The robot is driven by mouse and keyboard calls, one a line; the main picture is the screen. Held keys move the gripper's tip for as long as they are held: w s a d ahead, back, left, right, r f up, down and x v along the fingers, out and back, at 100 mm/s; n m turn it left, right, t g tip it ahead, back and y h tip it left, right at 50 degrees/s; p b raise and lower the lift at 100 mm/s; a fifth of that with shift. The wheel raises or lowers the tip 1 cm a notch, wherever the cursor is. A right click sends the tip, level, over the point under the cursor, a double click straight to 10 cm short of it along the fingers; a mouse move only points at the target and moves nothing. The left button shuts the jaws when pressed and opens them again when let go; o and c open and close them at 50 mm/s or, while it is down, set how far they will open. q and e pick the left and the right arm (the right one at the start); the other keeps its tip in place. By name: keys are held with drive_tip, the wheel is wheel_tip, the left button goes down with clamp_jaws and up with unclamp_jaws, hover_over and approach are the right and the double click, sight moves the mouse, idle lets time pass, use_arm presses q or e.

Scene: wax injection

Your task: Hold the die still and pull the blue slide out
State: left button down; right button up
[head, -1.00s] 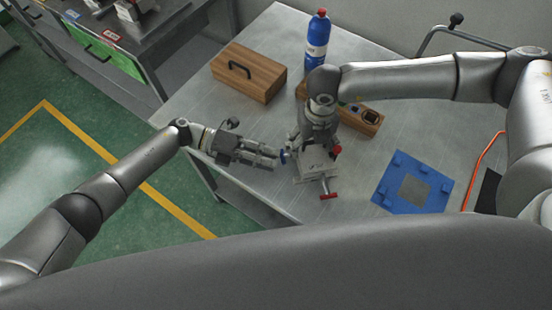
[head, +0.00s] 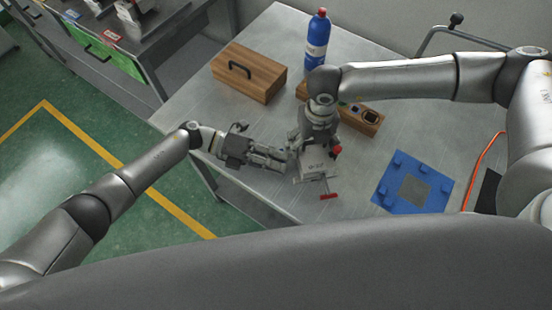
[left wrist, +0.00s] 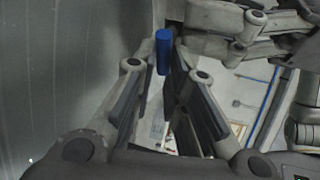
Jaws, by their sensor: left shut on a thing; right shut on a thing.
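The grey metal die (head: 315,173) stands on the table, with a red T-handle (head: 328,196) at its front and a red knob (head: 337,149) at its right. My right gripper (head: 314,148) comes down from above and is shut on the die. My left gripper (head: 290,161) is at the die's left side. In the left wrist view its fingers close around the blue slide's handle (left wrist: 163,50), which stands up between the fingertips (left wrist: 165,68). In the head view the left fingers hide the blue slide.
A wooden box with a black handle (head: 249,73) and a blue bottle (head: 316,40) stand behind. A wooden block with holes (head: 361,117) lies behind the die, partly under my right arm. A blue fixture plate (head: 414,183) lies to the right. The near left table edge is close.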

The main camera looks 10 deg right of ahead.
use_arm(q)
drive_tip(key=shift+a, duration=1.4)
use_arm(e)
drive_tip(key=shift+d, duration=0.1)
use_arm(q)
drive_tip(key=c, duration=1.7)
unclamp_jaws()
drive_tip(key=v, duration=1.2)
drive_tip(key=shift+d, duration=0.1)
use_arm(e)
drive_tip(key=o, duration=1.7)
